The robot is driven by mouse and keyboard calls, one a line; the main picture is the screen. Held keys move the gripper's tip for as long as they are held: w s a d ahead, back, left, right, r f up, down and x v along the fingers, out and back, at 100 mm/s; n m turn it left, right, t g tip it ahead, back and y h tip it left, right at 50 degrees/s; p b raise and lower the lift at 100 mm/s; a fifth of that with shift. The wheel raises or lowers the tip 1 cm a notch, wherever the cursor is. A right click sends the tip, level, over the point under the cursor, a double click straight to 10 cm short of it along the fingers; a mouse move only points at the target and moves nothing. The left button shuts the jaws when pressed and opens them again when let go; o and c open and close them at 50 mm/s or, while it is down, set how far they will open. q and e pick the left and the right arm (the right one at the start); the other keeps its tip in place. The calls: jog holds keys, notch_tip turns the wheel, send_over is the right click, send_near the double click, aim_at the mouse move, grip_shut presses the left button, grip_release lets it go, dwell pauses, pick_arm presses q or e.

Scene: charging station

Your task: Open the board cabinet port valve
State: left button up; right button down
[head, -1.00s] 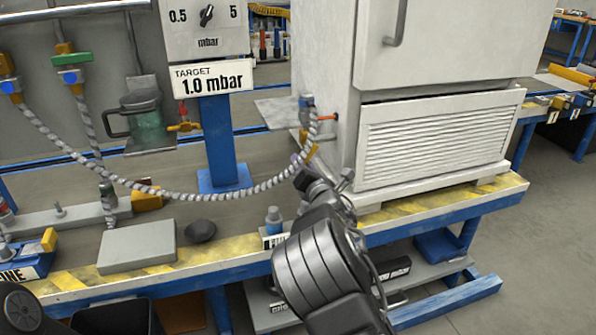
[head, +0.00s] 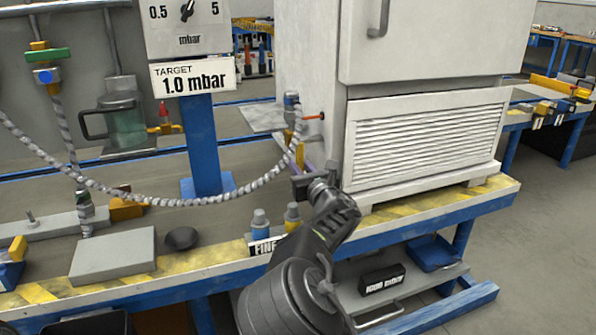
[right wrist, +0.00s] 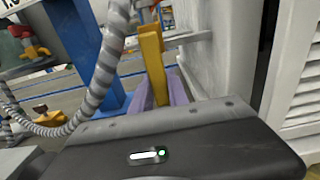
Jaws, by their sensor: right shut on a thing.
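The white cabinet (head: 309,60) stands on the bench. A port with a grey fitting (head: 291,100) and a striped hose is at its left side. The yellow valve handle (head: 299,152) hangs roughly upright below the fitting. In the right wrist view the yellow handle (right wrist: 153,62) stands between the purple fingers of my right gripper (right wrist: 162,92), which is shut on it. In the head view my right gripper (head: 306,166) is partly hidden behind its own dark wrist. My left gripper is not in view.
The striped hose (head: 200,201) sags across the bench to the left. A blue post (head: 206,150) carries the target sign (head: 194,77). Small bottles (head: 261,222) stand by the front edge near my right arm. A grey block (head: 114,255) lies at front left.

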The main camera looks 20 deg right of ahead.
dwell(0.3)
jog(key=c, duration=1.3)
grip_release()
jog(key=s, duration=0.2)
jog(key=s+p, duration=0.1)
jog(key=s, duration=0.5)
jog(key=shift+d+p, duration=0.3)
jog(key=shift+p, duration=0.05)
jog(key=shift+f, duration=0.1)
